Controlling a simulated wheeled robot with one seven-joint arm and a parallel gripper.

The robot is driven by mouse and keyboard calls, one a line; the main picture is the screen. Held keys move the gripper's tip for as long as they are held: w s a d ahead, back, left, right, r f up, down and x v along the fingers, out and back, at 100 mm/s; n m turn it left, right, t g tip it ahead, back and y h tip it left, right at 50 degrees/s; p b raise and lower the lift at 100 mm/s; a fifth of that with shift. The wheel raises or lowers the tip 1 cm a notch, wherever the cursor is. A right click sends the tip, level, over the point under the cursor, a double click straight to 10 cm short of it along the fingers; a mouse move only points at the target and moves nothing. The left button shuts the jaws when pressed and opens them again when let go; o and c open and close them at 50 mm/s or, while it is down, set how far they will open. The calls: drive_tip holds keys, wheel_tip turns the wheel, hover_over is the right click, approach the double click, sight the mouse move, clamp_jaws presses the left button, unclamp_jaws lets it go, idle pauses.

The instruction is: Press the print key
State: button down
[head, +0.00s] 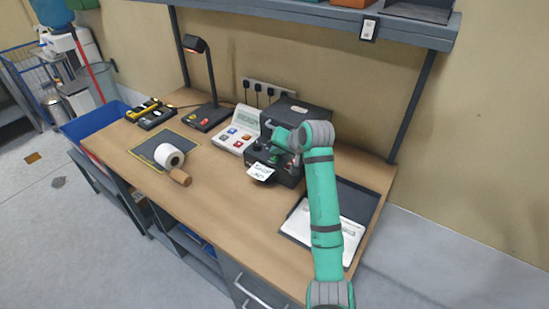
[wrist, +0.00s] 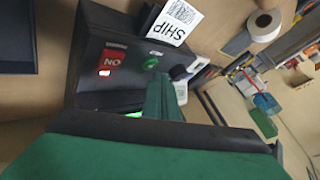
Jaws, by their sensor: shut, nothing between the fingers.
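The black label printer (head: 292,112) stands at the back of the bench, with a printed label (head: 260,171) sticking out of its front. In the wrist view, its dark front panel (wrist: 90,85) carries a round green key (wrist: 151,62) and a red switch (wrist: 110,60). The label there reads "SHIP" (wrist: 174,24). My gripper (head: 283,142) is at the printer's front. Its shut, empty green fingers (wrist: 164,98) point at the panel, close to the green key. I cannot tell whether they touch it. The fingers hide part of the panel, and a green glow shows beside them.
A white keypad device (head: 238,130) stands left of the printer, and a lamp (head: 207,85) farther left. A paper roll (head: 169,156) lies on a dark mat. A black tray (head: 352,205) lies at right. A shelf (head: 330,14) hangs above.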

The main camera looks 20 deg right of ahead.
sight(276, 159)
drive_tip(key=shift+r, duration=0.1)
drive_tip(key=shift+r, duration=2.45)
